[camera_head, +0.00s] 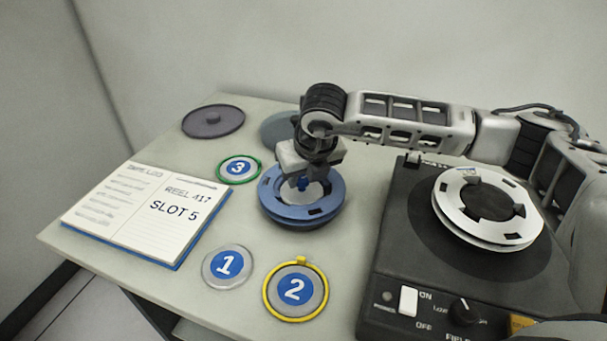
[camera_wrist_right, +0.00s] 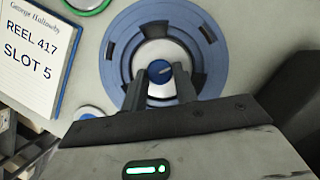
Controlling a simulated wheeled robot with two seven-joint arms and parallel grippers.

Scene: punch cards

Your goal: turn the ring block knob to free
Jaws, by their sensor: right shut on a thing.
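The blue ring block (camera_head: 325,209) lies on the table in the middle of the head view, with a pale hub in its centre. A small blue knob (camera_head: 302,184) stands on the hub. My right gripper (camera_head: 303,179) reaches down over it from above and is shut on the knob. In the right wrist view the ring (camera_wrist_right: 115,60) encircles the pale hub, and the knob (camera_wrist_right: 160,70) shows between the two dark fingers (camera_wrist_right: 159,84). I cannot read any free mark on it. My left gripper is not in view.
A dark machine (camera_head: 400,260) with a white reel (camera_head: 470,225), a switch and a dial stands at the right. Discs numbered 1 (camera_head: 228,266), 2 (camera_head: 295,290) and 3 (camera_head: 238,168) lie around. An open log book (camera_head: 150,215) is at the left, a grey disc (camera_head: 213,121) behind.

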